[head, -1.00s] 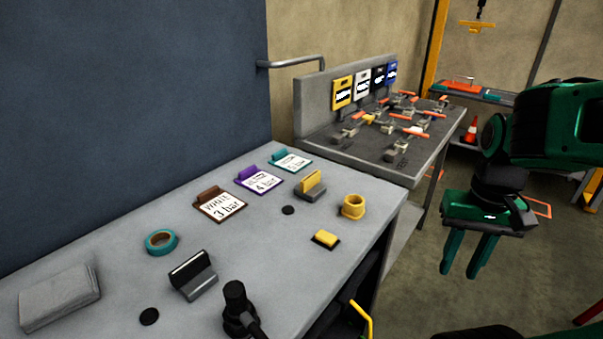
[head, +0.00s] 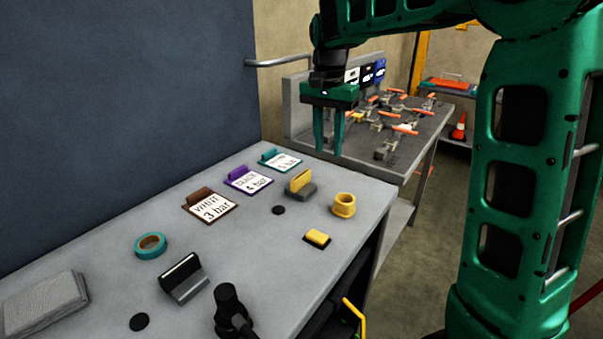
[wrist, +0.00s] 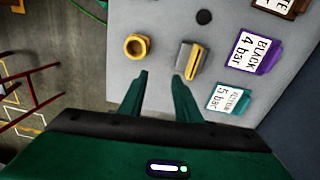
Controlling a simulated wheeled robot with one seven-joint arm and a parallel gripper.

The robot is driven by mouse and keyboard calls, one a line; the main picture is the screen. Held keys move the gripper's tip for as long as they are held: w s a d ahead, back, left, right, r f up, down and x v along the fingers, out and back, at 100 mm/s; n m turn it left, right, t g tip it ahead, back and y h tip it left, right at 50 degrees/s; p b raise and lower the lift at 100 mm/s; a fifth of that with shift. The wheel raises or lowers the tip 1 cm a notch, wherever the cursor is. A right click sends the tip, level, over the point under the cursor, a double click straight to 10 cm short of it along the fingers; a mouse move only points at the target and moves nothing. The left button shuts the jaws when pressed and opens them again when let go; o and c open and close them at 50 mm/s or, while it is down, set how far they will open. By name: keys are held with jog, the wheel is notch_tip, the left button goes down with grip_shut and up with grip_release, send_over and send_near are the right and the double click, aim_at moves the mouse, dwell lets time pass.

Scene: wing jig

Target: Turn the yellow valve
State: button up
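My gripper (head: 329,148) is open and empty, fingers pointing down, above the far end of the near bench in the head view. Its fingers also show apart in the wrist view (wrist: 160,76). Several valves with orange levers (head: 405,129) stand on the rear bench, beyond my gripper. A small yellow part (head: 358,117) shows among them, close to the right of my fingers; I cannot tell whether it belongs to the yellow valve. White, black and blue signs (head: 367,73) stand behind the valves. My gripper hides the area where the yellow sign stood earlier.
The near bench (head: 250,245) holds a yellow ring (head: 343,206), a yellow plate in a grey holder (head: 301,184), a yellow block (head: 317,238), teal tape (head: 150,246) and pressure cards (head: 210,206). A grey rail (head: 280,62) juts from the blue wall. Floor shows right of the benches.

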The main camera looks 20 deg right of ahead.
send_over(301, 175)
jog(key=shift+m, duration=0.4)
notch_tip(301, 175, down, 11)
jog(key=shift+w+r, duration=0.1)
jog(key=shift+d, duration=0.1)
grip_shut()
